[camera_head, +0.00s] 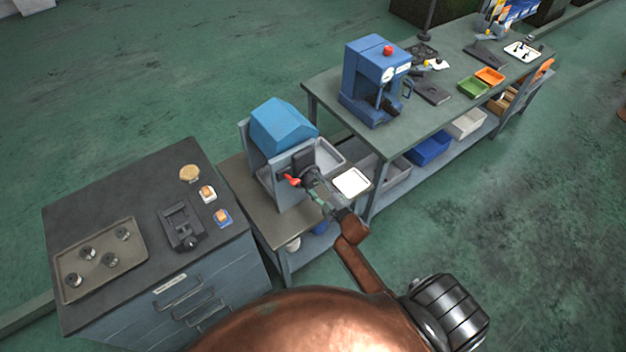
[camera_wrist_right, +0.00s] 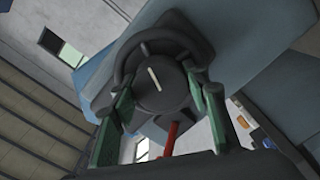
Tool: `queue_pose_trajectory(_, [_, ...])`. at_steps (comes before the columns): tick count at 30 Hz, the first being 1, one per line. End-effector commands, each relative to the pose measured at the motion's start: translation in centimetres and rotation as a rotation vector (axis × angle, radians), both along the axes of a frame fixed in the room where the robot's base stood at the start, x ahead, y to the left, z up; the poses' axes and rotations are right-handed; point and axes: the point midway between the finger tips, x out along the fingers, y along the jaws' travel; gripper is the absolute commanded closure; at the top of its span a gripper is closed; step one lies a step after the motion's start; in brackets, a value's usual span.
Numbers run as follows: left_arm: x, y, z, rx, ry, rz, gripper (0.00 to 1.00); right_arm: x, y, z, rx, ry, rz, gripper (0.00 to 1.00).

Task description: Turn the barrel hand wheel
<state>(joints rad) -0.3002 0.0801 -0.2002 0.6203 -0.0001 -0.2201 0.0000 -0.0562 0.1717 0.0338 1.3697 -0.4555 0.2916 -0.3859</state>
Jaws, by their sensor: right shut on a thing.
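A blue barrel machine (camera_head: 280,125) stands in a grey frame on a low bench. Its dark hand wheel (camera_head: 308,175) faces my side and is partly hidden by my right gripper (camera_head: 317,187) in the head view. In the right wrist view the wheel (camera_wrist_right: 160,83) fills the middle, with a dark round hub bearing a pale line, tilted left of upright at its top. My right gripper (camera_wrist_right: 160,105) has its green-padded fingers on both sides of the wheel and is shut on it. A red handle (camera_head: 292,181) is beside the wheel. My left gripper is out of view.
A white tray (camera_head: 351,182) lies right of the wheel. A grey cabinet (camera_head: 205,285) with a tray of round parts (camera_head: 100,258) and a dark vise-like fixture (camera_head: 181,227) stands left. A long bench (camera_head: 335,88) with a blue press (camera_head: 372,80) stands behind right. Open green floor lies right.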

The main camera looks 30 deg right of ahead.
Motion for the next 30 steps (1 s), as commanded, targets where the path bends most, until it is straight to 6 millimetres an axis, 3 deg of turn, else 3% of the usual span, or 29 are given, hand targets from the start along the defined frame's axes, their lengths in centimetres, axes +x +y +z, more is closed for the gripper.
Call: queue_pose_trajectory(30, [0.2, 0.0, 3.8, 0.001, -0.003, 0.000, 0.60, -0.1, 0.0, -0.1, 0.926, 0.076, -0.002, 0.82])
